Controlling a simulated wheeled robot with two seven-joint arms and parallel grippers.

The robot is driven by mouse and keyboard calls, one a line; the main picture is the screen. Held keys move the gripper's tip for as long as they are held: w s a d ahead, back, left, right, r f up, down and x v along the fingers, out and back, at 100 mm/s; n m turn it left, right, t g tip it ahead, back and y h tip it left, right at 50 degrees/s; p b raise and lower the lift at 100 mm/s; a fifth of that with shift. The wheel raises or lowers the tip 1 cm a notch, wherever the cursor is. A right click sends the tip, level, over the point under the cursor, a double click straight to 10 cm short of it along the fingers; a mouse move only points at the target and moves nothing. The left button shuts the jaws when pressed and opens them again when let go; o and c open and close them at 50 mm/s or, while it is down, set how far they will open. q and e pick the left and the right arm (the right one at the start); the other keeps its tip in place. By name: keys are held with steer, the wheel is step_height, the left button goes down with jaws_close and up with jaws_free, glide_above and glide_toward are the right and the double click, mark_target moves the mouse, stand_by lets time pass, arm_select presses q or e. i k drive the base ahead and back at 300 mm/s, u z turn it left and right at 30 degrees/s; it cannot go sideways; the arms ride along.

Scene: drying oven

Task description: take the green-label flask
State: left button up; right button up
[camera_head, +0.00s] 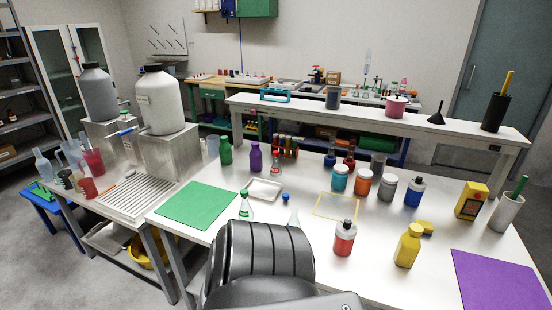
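The flask with the green label (246,207) is a small clear conical flask standing upright on the white table, just right of the green mat. The top of my dark arm is in front of it, close to its base. A flask with a red label (276,168) stands farther back, behind the white tray. Neither of my grippers is in view.
The green mat (196,205) is clear. A white tray (264,189), a yellow outlined square (337,206), several jars and a red bottle (344,238) share the table. A yellow bottle (407,246) and a purple mat (500,280) are at the right.

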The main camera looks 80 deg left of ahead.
mark_target(246, 213)
steer(key=k, duration=0.8)
steer(key=u, duration=1.25)
